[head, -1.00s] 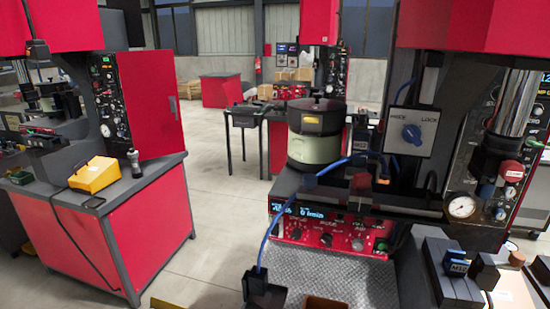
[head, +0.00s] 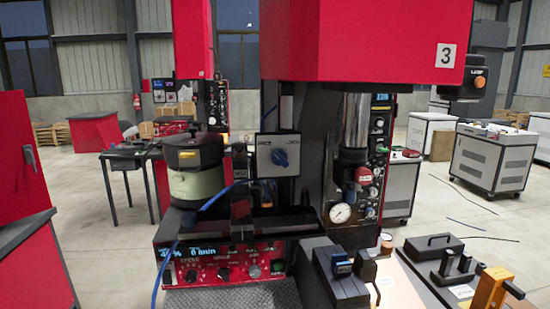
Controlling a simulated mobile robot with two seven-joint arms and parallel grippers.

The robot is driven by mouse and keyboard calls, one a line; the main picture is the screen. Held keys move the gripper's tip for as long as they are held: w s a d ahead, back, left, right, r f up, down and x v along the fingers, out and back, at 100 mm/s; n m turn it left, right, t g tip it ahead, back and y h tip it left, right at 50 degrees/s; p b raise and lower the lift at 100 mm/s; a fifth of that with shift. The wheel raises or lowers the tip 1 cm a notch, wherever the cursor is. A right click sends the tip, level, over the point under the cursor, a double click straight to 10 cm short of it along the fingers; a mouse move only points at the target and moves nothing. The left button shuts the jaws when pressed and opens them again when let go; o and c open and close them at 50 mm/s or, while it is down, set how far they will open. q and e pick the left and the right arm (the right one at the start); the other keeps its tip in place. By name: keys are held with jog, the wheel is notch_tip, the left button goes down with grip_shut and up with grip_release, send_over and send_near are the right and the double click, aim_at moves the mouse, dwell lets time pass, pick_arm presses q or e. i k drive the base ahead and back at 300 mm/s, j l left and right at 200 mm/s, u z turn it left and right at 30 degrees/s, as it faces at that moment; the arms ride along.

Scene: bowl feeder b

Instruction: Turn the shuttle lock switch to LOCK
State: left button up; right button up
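The shuttle lock switch is a blue rotary knob (head: 280,157) on a pale square plate (head: 265,141) with dark labels, fixed to the front of the red and black machine. The label on the right side reads LOCK in the earlier frame; now the lettering is too small to read surely. The knob appears turned toward the upper left, but its exact setting is hard to tell. Neither of my grippers shows in the head view, and nothing touches the knob.
A bowl feeder (head: 195,180) stands left of the switch, with a blue hose beside it. A red control box (head: 205,268) sits below. A gauge (head: 341,213) and valves are to the right. Black fixtures (head: 338,275) fill the front right. Open floor lies left and far right.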

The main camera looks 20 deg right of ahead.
aim_at(280, 157)
jog(key=l+z, duration=0.2)
jog(key=z, duration=0.5)
